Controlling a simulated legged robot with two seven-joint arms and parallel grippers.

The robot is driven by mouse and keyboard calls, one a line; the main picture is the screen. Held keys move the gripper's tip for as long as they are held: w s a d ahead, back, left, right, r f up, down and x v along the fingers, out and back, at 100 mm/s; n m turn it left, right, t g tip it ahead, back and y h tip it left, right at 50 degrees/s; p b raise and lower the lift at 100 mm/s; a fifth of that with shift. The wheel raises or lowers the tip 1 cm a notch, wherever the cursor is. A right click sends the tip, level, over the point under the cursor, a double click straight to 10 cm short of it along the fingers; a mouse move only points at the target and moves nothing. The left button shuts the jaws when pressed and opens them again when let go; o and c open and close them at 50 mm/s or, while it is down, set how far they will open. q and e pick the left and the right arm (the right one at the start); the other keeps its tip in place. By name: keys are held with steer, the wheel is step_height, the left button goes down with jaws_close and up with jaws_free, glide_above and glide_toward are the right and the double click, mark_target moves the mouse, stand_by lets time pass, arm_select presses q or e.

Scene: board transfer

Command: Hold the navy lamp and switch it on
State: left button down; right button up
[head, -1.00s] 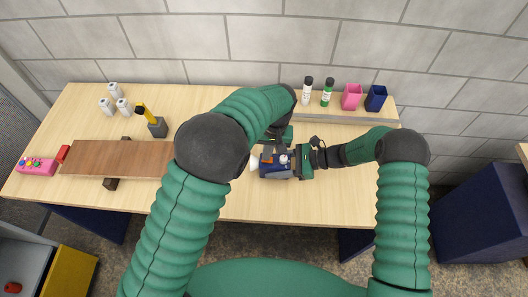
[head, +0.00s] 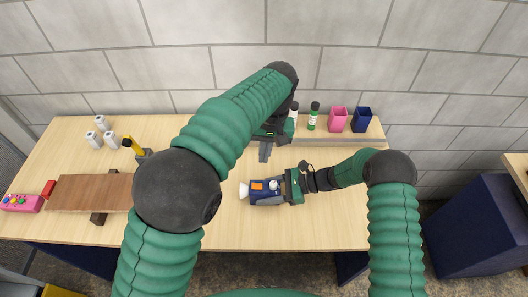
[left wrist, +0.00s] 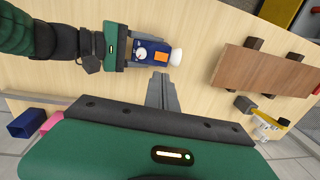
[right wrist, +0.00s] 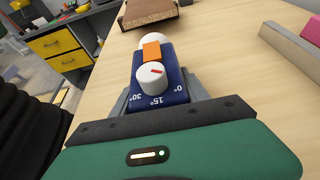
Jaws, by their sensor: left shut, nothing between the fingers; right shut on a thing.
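The navy lamp (head: 265,199) is a small box with a white lens end, an orange block (right wrist: 152,52) and a white dial (right wrist: 152,68) with a red mark. Figures 0°, 15° and 30° are printed beside the dial. My right gripper (head: 288,189) is shut on the lamp's end opposite the lens; its fingers flank the body in the right wrist view (right wrist: 165,92). My left gripper (head: 264,156) is shut and empty, apart from the lamp and behind it. In the left wrist view its fingertips (left wrist: 160,78) lie near the lamp (left wrist: 147,62). Whether the lamp is lit is unclear.
A brown board (head: 90,192) lies on supports at the left, near a pink button box (head: 22,204) and white cylinders (head: 100,135). Bottles (head: 313,117) and pink (head: 338,119) and navy (head: 361,119) cups stand at the back right. The table front right is clear.

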mark_target(253, 185)
arm_select(q)
steer(key=shift+r, duration=0.15)
steer(key=shift+a+r, duration=0.2)
steer(key=shift+a, duration=0.55)
steer(key=f, duration=0.4)
steer(key=a+f, duration=0.1)
steer(key=f, duration=0.9)
steer(key=shift+a, duration=0.35)
